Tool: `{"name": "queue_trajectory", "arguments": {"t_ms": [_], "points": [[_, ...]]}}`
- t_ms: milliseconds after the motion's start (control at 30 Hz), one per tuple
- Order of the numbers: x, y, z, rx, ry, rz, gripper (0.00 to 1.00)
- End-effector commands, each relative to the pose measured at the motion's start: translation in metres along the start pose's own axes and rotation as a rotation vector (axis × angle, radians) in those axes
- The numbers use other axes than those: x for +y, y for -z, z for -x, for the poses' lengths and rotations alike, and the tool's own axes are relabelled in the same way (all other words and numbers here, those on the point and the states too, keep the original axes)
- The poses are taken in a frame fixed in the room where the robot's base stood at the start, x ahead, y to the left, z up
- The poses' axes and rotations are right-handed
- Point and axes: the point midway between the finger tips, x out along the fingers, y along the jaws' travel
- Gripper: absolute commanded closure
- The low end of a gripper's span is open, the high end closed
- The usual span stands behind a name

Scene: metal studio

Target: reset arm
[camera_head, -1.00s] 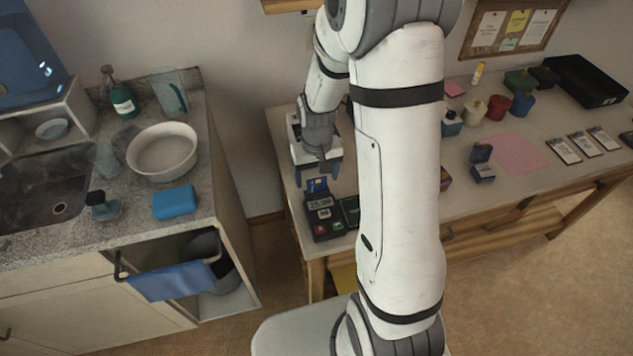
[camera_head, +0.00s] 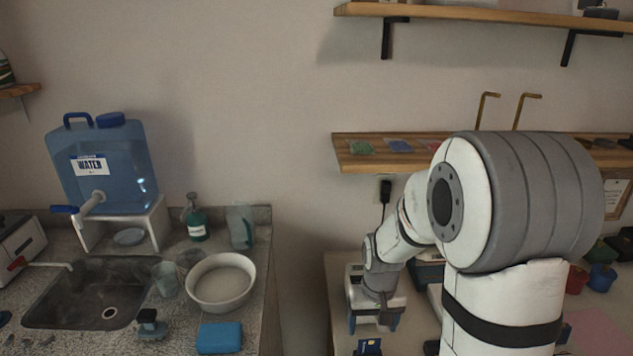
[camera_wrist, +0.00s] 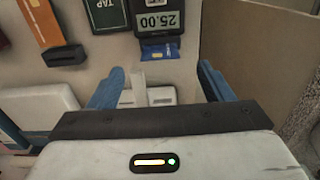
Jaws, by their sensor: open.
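My arm rises at the right of the head view and bends down toward the workbench. My gripper (camera_head: 378,322) hangs over the left end of the bench, beside a white device. In the wrist view my gripper (camera_wrist: 160,88) has its two blue fingers spread wide, with nothing held between them. Beyond the fingertips, a dark card terminal (camera_wrist: 160,18) shows 25.00, and a blue card (camera_wrist: 160,50) sits at its edge. A black TAP pad (camera_wrist: 106,12) lies beside the terminal.
A counter at the left holds a sink (camera_head: 95,292), a white bowl (camera_head: 221,283), a blue sponge (camera_head: 219,338) and a water jug (camera_head: 104,165) on a stand. A wooden shelf (camera_head: 350,160) spans the wall behind my arm. An orange box (camera_wrist: 48,22) shows in the wrist view.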

Motion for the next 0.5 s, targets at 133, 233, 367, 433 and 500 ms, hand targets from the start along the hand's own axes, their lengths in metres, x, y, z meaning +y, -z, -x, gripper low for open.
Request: {"name": "queue_trajectory", "arguments": {"t_ms": [133,233,367,433,500], "points": [[-0.001,-0.021,0.042,0.052,-0.001,0.000,0.27],[-0.001,-0.043,0.071,0.090,-0.001,0.000,0.27],[-0.002,-0.074,0.103,0.140,-0.002,0.000,0.27],[-0.002,-0.092,0.117,0.165,-0.002,0.000,0.27],[-0.002,-0.108,0.128,0.187,-0.002,0.000,0.27]]}}
